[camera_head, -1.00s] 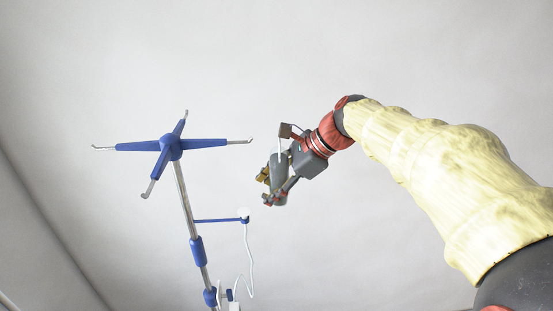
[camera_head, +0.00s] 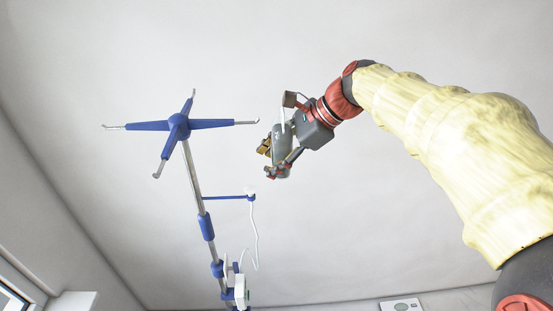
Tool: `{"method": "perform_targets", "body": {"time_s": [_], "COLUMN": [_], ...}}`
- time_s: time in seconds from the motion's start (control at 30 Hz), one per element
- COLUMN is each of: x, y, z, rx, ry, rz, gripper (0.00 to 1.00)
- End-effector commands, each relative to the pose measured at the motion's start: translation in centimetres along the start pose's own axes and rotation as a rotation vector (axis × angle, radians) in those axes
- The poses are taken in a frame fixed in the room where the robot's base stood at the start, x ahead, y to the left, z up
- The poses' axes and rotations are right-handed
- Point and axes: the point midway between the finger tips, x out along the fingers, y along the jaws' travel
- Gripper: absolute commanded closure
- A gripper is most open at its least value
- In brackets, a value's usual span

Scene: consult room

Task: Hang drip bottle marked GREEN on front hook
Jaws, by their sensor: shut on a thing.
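The drip stand has a blue hub (camera_head: 179,126) with blue arms ending in metal hooks. One hook (camera_head: 158,174) points down toward the camera, one left, one right (camera_head: 247,122) and one up and away; all look empty. My gripper (camera_head: 270,159) is up to the right of the stand, apart from the right hook. It is shut on a grey bottle-like thing (camera_head: 281,146), partly hidden by the fingers. A thin white strip shows above it. I can make out no green mark or lettering on it.
The stand's pole (camera_head: 193,175) carries a blue side bracket (camera_head: 228,198) with a white cable, and a white device (camera_head: 241,290) lower down. A window (camera_head: 12,299) is at bottom left. A white panel (camera_head: 400,304) shows at the bottom right. The space around the gripper is clear.

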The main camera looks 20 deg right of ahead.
Motion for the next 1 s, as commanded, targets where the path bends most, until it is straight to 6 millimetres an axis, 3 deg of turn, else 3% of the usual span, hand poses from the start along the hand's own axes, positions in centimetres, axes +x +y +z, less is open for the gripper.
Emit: {"method": "perform_targets", "body": {"time_s": [1.0], "x": [3.8], "y": [0.2], "z": [4.1], "rx": [-0.001], "ry": [0.000], "rz": [-0.001], "gripper": [0.91]}}
